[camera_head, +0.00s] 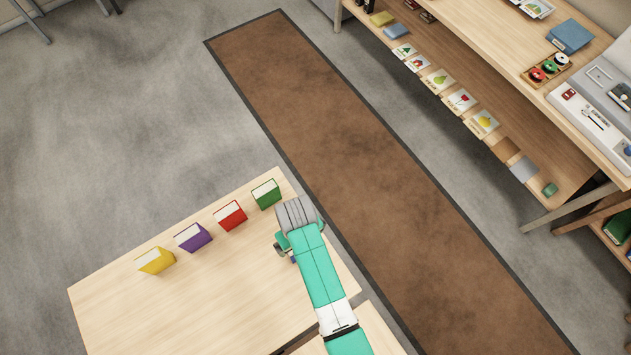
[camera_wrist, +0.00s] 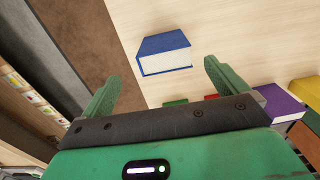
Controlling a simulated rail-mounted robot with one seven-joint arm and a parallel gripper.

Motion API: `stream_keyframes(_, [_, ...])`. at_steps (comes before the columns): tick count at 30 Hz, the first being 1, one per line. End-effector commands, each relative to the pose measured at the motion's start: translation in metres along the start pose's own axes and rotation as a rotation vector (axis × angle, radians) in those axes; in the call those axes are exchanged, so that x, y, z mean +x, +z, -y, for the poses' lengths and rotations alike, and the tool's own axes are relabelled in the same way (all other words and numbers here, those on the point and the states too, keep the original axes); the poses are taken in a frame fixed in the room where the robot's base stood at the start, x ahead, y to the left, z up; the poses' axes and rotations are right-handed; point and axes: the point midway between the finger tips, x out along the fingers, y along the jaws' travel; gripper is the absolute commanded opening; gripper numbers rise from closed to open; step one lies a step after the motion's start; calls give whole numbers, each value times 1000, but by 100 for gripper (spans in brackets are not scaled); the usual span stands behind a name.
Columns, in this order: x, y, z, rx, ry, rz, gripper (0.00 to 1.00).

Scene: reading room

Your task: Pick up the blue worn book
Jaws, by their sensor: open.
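The blue book (camera_wrist: 165,42) shows in the wrist view on the pale wooden table, with its blue cover and white page edges visible. I cannot judge its wear. My gripper (camera_wrist: 162,68) is open, one green finger on each side of the view, with the book between and just beyond the fingertips. The fingers do not appear to touch it. In the head view my gripper (camera_head: 284,245) is over the right part of the table, and my arm hides most of the book; only a small bluish patch shows beside the gripper.
Green (camera_head: 266,194), red (camera_head: 230,215), purple (camera_head: 193,238) and yellow (camera_head: 156,261) books stand in a spaced row along the table's (camera_head: 110,305) far side. A brown rug (camera_head: 370,170) lies to the right. A shelf unit (camera_head: 480,55) with cards and boxes stands beyond it.

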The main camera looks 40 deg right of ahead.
Motion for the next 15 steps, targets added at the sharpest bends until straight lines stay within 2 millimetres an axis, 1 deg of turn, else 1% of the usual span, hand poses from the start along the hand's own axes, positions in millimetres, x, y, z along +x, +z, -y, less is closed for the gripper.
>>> stream_keyframes(3, [4, 0, 0, -1, 0, 0, 98])
stream_keyframes(8, [23, -1, 0, -1, 0, -1, 98])
stream_keyframes(11, [26, -2, 0, -1, 1, -4, 98])
stream_keyframes(13, [35, -2, 0, -1, 1, -3, 98])
stream_keyframes(15, [48, -2, 0, -1, 1, -3, 98])
